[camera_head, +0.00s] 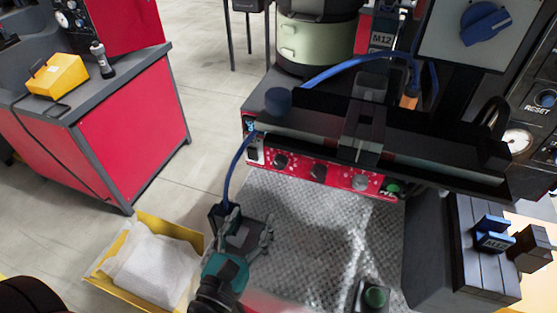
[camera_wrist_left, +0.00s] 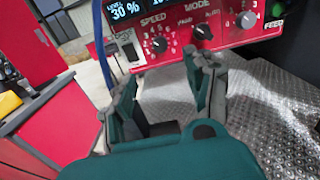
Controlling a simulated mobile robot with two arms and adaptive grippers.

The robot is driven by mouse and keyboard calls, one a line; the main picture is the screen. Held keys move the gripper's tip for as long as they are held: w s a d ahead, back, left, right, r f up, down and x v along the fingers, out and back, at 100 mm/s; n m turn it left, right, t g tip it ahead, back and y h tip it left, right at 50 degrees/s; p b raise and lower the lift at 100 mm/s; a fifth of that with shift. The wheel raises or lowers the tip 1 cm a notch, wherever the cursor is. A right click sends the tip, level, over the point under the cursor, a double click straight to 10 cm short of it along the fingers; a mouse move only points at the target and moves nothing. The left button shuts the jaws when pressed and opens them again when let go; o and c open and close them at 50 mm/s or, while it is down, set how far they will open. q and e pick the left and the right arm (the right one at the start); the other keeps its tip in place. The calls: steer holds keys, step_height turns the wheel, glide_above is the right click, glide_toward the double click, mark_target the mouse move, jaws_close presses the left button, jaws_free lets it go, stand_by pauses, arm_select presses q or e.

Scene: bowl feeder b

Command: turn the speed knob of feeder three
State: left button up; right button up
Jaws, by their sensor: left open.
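A red control panel (camera_head: 335,178) runs along the front of the black feeder unit, with a row of knobs. The black speed knob (camera_wrist_left: 159,46), under the word SPEED, is at the panel's left end; it also shows in the head view (camera_head: 280,161). A display (camera_wrist_left: 122,10) above it reads 30 %. My left gripper (camera_head: 247,222) is open and empty, in front of and below the panel. In the left wrist view my fingers (camera_wrist_left: 165,78) point at the panel, apart from the speed knob. No feeder number is legible. My right gripper is not in view.
The black mode knob (camera_wrist_left: 203,31) and a grey knob (camera_wrist_left: 246,20) are right of the speed knob. A blue cable (camera_head: 232,165) hangs at the panel's left end. Metal tread plate (camera_head: 320,235) lies below.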

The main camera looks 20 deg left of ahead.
arm_select(q)
steer(key=p, duration=0.2)
glide_toward(279, 165)
steer(key=w+p, duration=0.2)
steer(key=w, duration=0.6)
steer(key=shift+w+p, duration=0.15)
steer(key=shift+p, duration=0.2)
steer(key=shift+w, duration=0.35)
steer(key=shift+d, duration=0.1)
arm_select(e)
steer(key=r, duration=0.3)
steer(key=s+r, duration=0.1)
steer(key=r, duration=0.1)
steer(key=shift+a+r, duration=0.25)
arm_select(q)
jaws_close()
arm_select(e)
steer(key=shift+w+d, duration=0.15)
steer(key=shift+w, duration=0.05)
